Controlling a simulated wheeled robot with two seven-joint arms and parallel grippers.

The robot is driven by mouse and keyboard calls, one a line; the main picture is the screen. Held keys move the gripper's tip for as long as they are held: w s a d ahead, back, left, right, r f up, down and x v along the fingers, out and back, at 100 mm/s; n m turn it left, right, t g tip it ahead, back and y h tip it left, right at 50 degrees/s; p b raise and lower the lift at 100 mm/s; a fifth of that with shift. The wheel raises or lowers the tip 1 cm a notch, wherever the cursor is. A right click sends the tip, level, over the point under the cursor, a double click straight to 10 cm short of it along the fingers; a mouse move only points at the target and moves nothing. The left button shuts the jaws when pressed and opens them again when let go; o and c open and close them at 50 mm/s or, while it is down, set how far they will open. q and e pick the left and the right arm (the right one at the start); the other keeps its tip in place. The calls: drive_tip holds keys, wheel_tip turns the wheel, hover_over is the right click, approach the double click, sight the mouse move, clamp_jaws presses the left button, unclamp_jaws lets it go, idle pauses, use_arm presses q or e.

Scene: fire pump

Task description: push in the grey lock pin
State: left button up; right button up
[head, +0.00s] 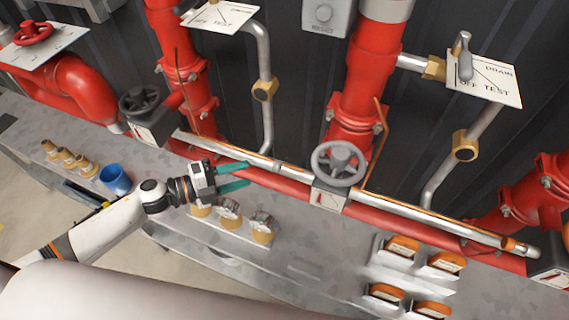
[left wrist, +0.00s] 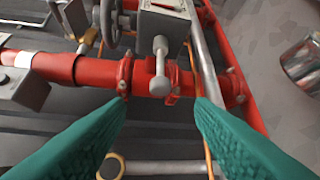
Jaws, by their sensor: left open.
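The grey lock pin (left wrist: 160,68), a short rod with a rounded knob, sticks out of a grey box (left wrist: 167,22) in the left wrist view. The box also shows in the head view (head: 330,198), below a grey handwheel (head: 338,163); I cannot make out the pin there. My left gripper (head: 247,176) is open and empty, with green fingers, left of the box in the head view. In the left wrist view the pin shows beyond and between the fingertips (left wrist: 160,100), apart from both. My right gripper is not in view.
A silver pipe (head: 430,218) and red pipework (head: 350,100) run close behind the fingers and past the box. Jars with silver lids (head: 262,228) stand below the gripper. A blue cup (head: 115,179) and orange-topped items (head: 402,247) are on the grey surface.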

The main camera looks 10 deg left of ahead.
sight(282, 165)
use_arm(q)
drive_tip(key=p+x, duration=0.2)
drive_tip(key=x, duration=0.9)
drive_tip(key=shift+d, duration=0.2)
drive_tip(key=shift+w+d+f, duration=0.1)
drive_tip(key=shift+w+d, duration=0.05)
drive_tip(key=shift+d, duration=0.15)
drive_tip(key=shift+c, duration=0.2)
